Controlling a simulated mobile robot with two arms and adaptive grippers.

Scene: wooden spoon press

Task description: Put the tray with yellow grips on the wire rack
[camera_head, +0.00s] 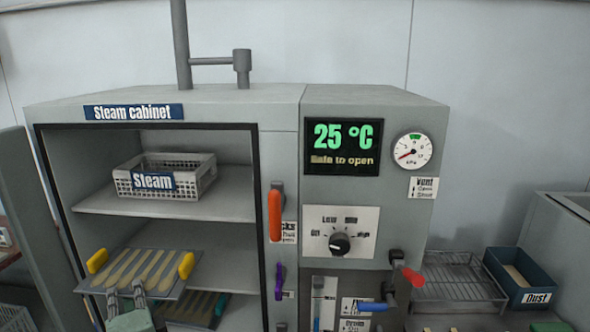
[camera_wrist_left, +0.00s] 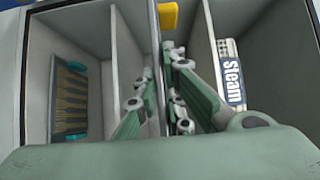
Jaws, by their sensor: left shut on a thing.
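The tray with yellow grips (camera_head: 150,262) is a flat grey tray carrying several pale wooden strips, with a yellow grip at each side. It is at the open front of the steam cabinet, above the lower shelf. My left gripper (camera_head: 125,298) is shut on its near edge. In the left wrist view the fingers (camera_wrist_left: 160,92) close on the tray, seen edge-on, with one yellow grip (camera_wrist_left: 168,15) beyond. The wire rack (camera_head: 455,278) stands to the right of the cabinet, with nothing seen on the visible part. My right gripper's fingers are not in view.
A tray with teal grips (camera_wrist_left: 72,95) lies on the lower shelf. The basket labelled Steam (camera_head: 165,178) sits on the upper shelf. Red (camera_head: 411,276) and blue (camera_head: 371,306) handles project near the rack's left side. The blue Dust bin (camera_head: 530,297) adjoins its right.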

